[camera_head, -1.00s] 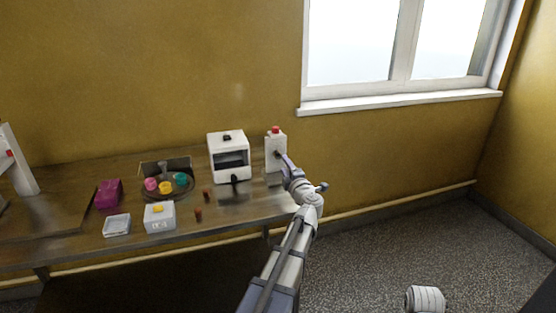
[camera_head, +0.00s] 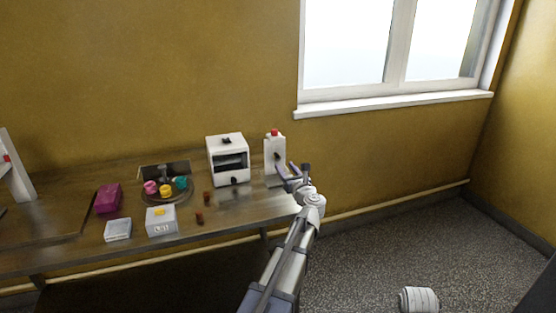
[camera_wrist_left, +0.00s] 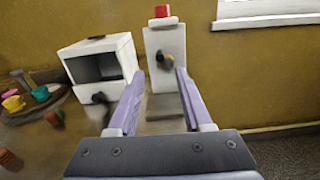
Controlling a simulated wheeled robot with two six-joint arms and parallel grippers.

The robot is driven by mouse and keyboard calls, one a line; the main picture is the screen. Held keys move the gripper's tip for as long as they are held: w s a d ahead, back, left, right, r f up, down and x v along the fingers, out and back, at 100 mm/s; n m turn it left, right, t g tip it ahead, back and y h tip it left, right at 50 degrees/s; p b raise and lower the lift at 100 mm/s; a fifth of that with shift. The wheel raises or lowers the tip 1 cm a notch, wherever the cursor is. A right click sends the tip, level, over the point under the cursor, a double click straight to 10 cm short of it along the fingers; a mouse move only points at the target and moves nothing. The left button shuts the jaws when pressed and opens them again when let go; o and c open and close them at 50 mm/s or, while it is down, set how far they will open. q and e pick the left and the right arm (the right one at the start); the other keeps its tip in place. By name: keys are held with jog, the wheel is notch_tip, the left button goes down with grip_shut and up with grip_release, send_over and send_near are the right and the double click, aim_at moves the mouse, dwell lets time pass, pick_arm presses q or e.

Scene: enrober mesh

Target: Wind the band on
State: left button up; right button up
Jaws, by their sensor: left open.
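A tall white unit (camera_head: 273,147) with a red button on top stands at the right end of the table. It has a dark round knob (camera_head: 277,156) on its front; the unit (camera_wrist_left: 165,42) and knob (camera_wrist_left: 165,61) also show in the left wrist view. My left gripper (camera_head: 287,168) is open and empty in front of this unit. In the left wrist view its two lilac fingers (camera_wrist_left: 160,80) are spread apart, with the knob seen between and beyond their tips. I see no gap closed on the knob. No band can be made out. My right gripper is out of view.
Left of the unit stands a white open-fronted box (camera_head: 228,144) with a dark knob. Further left are a round tray (camera_head: 181,198) with coloured pots, a magenta block (camera_head: 107,199), a white box (camera_head: 161,226) and small brown pieces (camera_head: 199,217). A window is above.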

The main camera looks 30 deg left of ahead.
aim_at(278, 157)
pick_arm(q)
jog(key=x, duration=0.7)
jog(key=shift+w+a, duration=0.25)
jog(key=shift+w, duration=0.05)
grip_shut()
dwell(0.4)
